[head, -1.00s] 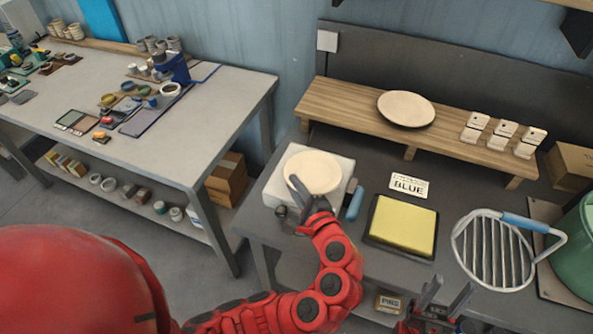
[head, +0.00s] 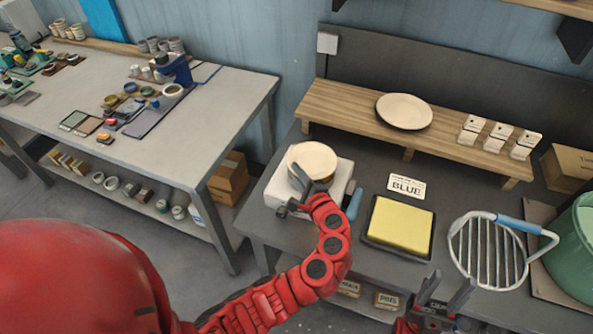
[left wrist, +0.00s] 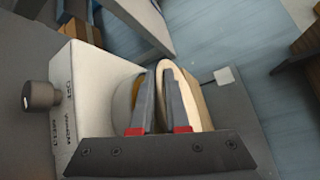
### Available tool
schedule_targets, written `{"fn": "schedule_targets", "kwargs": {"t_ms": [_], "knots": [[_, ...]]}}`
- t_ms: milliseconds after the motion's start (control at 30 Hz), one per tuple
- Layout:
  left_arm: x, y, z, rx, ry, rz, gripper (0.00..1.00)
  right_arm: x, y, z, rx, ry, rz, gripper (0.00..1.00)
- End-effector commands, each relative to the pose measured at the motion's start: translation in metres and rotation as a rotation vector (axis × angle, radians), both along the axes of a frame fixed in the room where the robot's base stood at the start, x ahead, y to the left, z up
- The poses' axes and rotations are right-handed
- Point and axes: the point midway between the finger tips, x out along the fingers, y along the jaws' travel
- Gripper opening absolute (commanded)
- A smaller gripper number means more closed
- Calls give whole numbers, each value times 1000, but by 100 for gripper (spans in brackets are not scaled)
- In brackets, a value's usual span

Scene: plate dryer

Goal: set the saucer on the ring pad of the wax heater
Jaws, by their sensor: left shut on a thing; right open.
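My left gripper (head: 312,188) is shut on the cream saucer (head: 313,157) by its near rim. In the left wrist view the saucer (left wrist: 166,72) passes between the two fingers (left wrist: 160,105), beside a pale round part with a yellowish inside (left wrist: 124,98) on the heater. I cannot tell whether the saucer touches the ring pad. The heater's dark knob (left wrist: 40,95) faces left there. My right gripper (head: 447,292) is open and empty at the front of the bench.
A yellow pad in a black tray (head: 402,228) and a BLUE card (head: 406,186) lie right of the heater. A wire rack with a blue handle (head: 487,253) and a green tub (head: 580,240) are farther right. A wooden shelf (head: 350,111) behind holds a cream plate (head: 404,111).

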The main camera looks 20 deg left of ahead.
Motion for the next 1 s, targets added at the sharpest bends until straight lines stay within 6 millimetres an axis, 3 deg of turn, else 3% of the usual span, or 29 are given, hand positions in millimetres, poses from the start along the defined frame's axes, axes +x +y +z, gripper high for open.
{"fn": "schedule_targets", "kwargs": {"t_ms": [200,233,400,733,1000], "knots": [[0,0,-4,1,-1,0,0,0,0,-4,0,0,0,50],[0,0,-3,0,0,1,16,0,0,-3,0,0,0,50],[0,0,-2,0,0,1,43,0,0,-2,0,0,0,50],[-1,0,2,0,0,1,43,0,0,1,0,0,0,50],[-35,-37,4,1,-2,-9,43,0,0,-20,0,0,0,50]]}}
